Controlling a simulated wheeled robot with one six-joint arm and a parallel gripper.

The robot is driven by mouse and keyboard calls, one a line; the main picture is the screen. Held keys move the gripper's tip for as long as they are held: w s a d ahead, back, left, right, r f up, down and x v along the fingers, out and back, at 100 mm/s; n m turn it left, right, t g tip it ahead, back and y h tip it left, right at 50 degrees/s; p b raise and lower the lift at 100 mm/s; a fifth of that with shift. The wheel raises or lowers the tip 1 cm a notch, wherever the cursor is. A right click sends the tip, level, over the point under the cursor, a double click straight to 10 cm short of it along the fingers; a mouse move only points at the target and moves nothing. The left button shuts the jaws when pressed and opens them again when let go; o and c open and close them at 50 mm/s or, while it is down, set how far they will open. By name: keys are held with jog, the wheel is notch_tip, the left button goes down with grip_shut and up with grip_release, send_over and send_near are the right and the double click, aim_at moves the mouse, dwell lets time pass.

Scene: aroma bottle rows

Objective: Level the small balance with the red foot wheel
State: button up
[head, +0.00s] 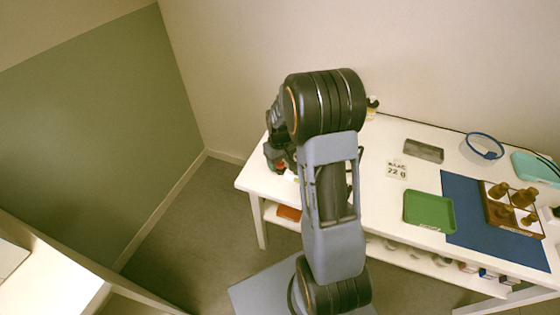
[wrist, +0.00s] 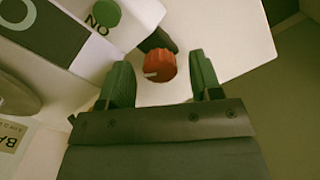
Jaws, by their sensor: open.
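In the wrist view the red foot wheel (wrist: 160,68), a ribbed knob with a pale mark, lies between the two dark green fingers of my gripper (wrist: 160,61). The fingers are open, with a visible gap on each side of the wheel. A dark piece joins the wheel to the pale body of the balance (wrist: 140,22), which shows only in part at the upper left. A green round button (wrist: 106,13) sits on it beside the letters "NO". No level bubble is visible. In the head view my arm hides most of the balance and my gripper (head: 275,155).
A white table (head: 380,215) carries a number card (head: 396,170), a grey block (head: 423,150), a green tray (head: 430,212), a blue mat (head: 465,190), a wooden tray with brown pieces (head: 497,217) and a blue ring (head: 485,146). The table's left corner is near my gripper.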

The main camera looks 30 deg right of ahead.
aim_at(280, 163)
notch_tip(280, 163, up, 14)
jog(key=shift+p, duration=0.35)
jog(key=shift+f, duration=0.1)
dwell(0.6)
jog(key=s+a+r+t+p, duration=0.1)
jog(key=s+a+r, duration=0.1)
jog(key=s, duration=0.3)
jog(key=s+a+r+m+t+p, duration=0.1)
jog(key=s+a+r, duration=0.2)
jog(key=s, duration=0.3)
jog(key=s+a+r+t+p, duration=0.1)
jog(key=s+a+r+p, duration=0.1)
jog(key=s+a, duration=0.2)
jog(key=shift+s+a+r+t, duration=0.3)
jog(key=shift+s+a, duration=0.1)
jog(key=shift+s, duration=0.3)
jog(key=shift+m, duration=0.3)
